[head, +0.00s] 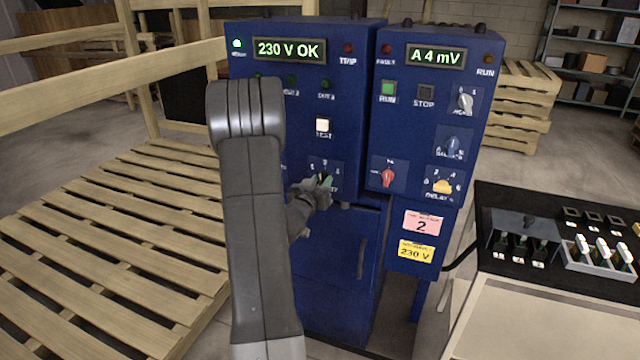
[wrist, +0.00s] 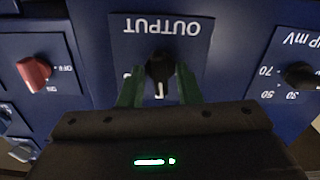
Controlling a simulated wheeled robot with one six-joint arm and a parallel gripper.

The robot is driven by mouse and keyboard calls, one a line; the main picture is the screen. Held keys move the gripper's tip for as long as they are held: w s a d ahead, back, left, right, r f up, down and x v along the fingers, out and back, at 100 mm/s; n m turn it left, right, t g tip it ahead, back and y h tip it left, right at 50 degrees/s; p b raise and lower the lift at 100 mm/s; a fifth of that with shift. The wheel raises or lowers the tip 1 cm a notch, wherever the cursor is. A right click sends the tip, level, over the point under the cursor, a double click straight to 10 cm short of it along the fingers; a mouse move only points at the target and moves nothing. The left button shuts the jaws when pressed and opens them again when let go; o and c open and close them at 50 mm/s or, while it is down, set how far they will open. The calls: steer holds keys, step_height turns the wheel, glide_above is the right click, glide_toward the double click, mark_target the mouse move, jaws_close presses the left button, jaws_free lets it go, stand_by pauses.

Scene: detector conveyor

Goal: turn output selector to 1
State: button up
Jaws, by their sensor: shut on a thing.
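The output selector (wrist: 160,67) is a small black knob on a dark blue plate marked OUTPUT, upside down in the wrist view. My gripper (wrist: 159,85) has its two green fingers on either side of the knob, shut on it. A white mark shows just below the knob in this view; I cannot tell whether it is the pointer or a numeral. In the head view, my gripper (head: 325,181) is at the selector's plate (head: 340,168) on the left blue cabinet, and the knob is mostly hidden by the fingers.
A red off/on knob (wrist: 33,70) and a black trip mV knob (wrist: 300,75) flank the selector. The left display (head: 289,50) reads 230 V OK. Wooden pallets (head: 120,220) lie left.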

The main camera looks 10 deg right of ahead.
steer(key=n, duration=0.5)
steer(key=n+p, duration=0.1)
steer(key=n, duration=0.4)
steer(key=shift+n, duration=0.3)
stand_by(0.4)
steer(key=o, duration=0.6)
steer(key=b+v, duration=0.2)
steer(key=v, duration=1.1)
steer(key=shift+s+a, duration=0.25)
steer(key=shift+s, duration=0.1)
